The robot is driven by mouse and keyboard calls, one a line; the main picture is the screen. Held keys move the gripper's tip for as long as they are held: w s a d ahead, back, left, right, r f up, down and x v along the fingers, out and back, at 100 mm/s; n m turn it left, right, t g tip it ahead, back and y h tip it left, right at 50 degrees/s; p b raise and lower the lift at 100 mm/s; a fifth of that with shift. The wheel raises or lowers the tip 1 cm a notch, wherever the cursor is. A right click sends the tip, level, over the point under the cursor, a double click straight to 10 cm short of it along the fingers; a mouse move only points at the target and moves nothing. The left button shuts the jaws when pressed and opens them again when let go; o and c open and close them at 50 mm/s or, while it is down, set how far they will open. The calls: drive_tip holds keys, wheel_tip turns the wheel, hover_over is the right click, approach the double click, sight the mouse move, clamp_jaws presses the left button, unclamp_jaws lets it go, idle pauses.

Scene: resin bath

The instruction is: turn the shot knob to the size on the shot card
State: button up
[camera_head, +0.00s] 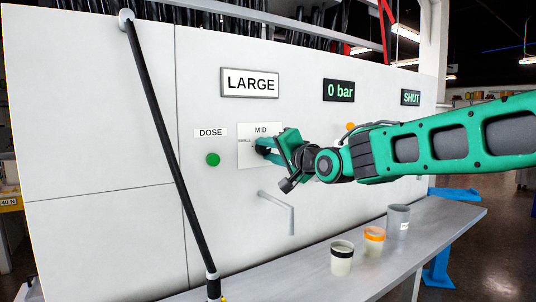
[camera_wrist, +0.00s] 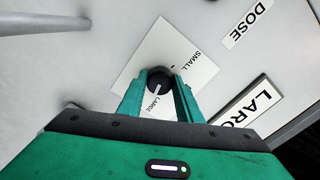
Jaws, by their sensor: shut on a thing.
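The shot card (camera_head: 250,83) on the white panel reads LARGE, and it also shows in the wrist view (camera_wrist: 249,104). Below it, the knob's white dial plate (camera_head: 246,155) shows MID at the top and SMALL at the left. My gripper (camera_head: 264,149) is at the dial, shut on the dark round shot knob (camera_wrist: 158,76). In the wrist view a pale pointer mark runs from the knob toward the LARGE label on the plate (camera_wrist: 133,72). The fingers hide part of the plate, and the MID label is not visible in that view.
A green button (camera_head: 213,159) sits under the DOSE label (camera_head: 210,132). Displays read 0 bar (camera_head: 339,90) and SHUT (camera_head: 410,97). A grey lever (camera_head: 290,213) sticks out below the dial. Several cups stand on the shelf (camera_head: 300,278). A black pole (camera_head: 170,150) leans at left.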

drive_tip(key=shift+w+d+f+m, duration=0.2)
drive_tip(key=shift+f+m, duration=0.15)
drive_tip(key=shift+m, duration=0.15)
drive_tip(key=o, duration=1)
drive_tip(key=shift+o, duration=0.2)
drive_tip(key=shift+s+r, duration=0.1)
drive_tip(key=shift+r, duration=0.1)
drive_tip(key=v, duration=1)
drive_tip(key=shift+s+d, duration=0.25)
